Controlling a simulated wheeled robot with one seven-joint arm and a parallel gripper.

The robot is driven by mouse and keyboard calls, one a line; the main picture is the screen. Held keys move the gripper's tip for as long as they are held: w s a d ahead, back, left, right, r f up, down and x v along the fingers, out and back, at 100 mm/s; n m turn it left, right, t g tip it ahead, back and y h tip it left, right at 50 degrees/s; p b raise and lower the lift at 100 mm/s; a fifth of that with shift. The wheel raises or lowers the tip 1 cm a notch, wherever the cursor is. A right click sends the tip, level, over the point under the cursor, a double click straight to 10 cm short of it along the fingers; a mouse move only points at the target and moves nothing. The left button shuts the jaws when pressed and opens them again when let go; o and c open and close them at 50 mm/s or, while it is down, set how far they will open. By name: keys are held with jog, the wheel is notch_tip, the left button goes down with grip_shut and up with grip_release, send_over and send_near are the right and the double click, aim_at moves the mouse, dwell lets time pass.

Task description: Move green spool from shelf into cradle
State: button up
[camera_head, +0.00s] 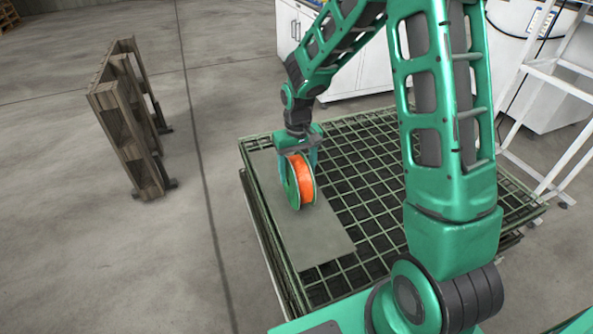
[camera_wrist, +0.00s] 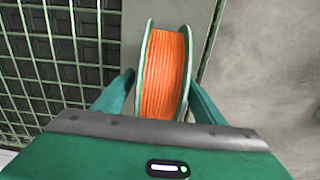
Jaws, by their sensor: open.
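A spool with green flanges and orange winding (camera_head: 301,181) stands upright on its rim on a flat grey plate (camera_head: 316,243) laid over a green mesh rack. My gripper (camera_head: 297,150) is directly above the spool, pointing down, with its fingers open on either side of it. In the wrist view the spool (camera_wrist: 165,72) sits between the two open fingers (camera_wrist: 160,98). I cannot tell whether either finger touches it. I cannot make out a cradle in either view.
The green mesh rack (camera_head: 372,165) extends right of the plate. A wooden pallet (camera_head: 137,120) stands on edge on the floor at left. White cabinets (camera_head: 345,70) are behind, and a white frame (camera_head: 560,85) stands at right. The floor at left is mostly clear.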

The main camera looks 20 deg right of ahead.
notch_tip(320, 180, up, 12)
jog(key=shift+r, duration=0.15)
dwell(0.5)
